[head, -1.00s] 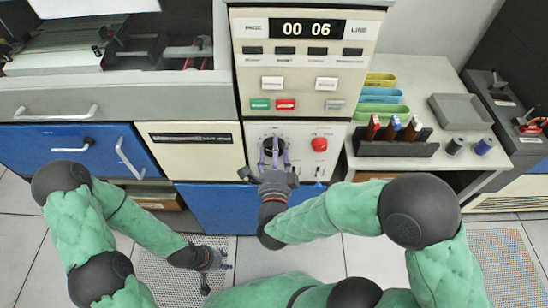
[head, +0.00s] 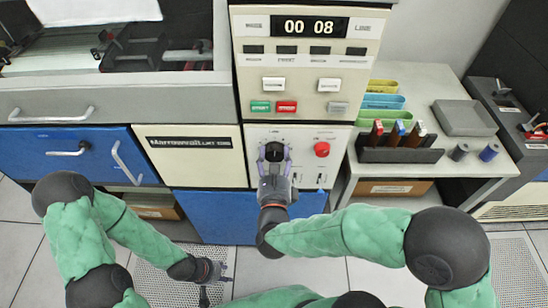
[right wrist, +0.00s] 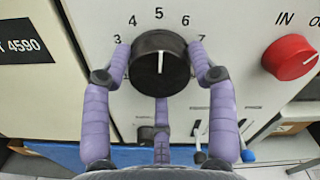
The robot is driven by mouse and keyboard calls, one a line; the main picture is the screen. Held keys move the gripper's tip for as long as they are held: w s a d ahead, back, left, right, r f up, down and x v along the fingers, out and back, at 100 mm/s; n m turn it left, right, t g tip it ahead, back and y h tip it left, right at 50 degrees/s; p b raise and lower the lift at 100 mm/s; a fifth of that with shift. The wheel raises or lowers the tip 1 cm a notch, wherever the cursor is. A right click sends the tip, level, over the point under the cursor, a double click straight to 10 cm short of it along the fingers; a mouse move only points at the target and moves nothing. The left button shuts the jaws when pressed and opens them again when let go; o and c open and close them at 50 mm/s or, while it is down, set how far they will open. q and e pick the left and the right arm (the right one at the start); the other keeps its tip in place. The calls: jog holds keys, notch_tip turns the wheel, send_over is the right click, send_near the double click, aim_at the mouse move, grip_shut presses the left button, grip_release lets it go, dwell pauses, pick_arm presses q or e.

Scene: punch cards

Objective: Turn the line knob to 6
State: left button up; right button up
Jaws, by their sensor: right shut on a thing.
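The line knob is a round black dial (right wrist: 160,65) on a white panel, and it also shows in the head view (head: 274,153). In the right wrist view its white pointer mark stands nearly upright, at the 5 of a printed scale; 3, 4, 6 and 7 are also readable. My right gripper (right wrist: 158,50) is shut on the knob, with one purple finger on each side and a third below. In the head view the right gripper (head: 274,158) reaches the panel from below. My left gripper (head: 218,278) is low over the floor, open and empty.
A red knob (right wrist: 289,57) sits to the right on the same panel, with small toggles (right wrist: 199,140) below. The display (head: 308,26) above reads 00 08. Green (head: 260,106) and red buttons (head: 286,106) are above the knob. A side table (head: 440,185) stands right.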

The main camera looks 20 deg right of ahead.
jog(key=m, duration=0.4)
jog(key=shift+d+f+m, duration=0.1)
jog(key=shift+f+m, duration=0.3)
jog(key=shift+s+f+m, duration=0.1)
jog(key=shift+f+m, duration=0.1)
jog(key=shift+m, duration=0.5)
jog(key=shift+f, duration=0.15)
jog(key=o, duration=0.9)
jog(key=shift+o, duration=1.3)
jog(key=shift+r, duration=0.3)
jog(key=shift+a, duration=0.2)
jog(key=v, duration=1.1)
jog(key=shift+s, duration=0.35)
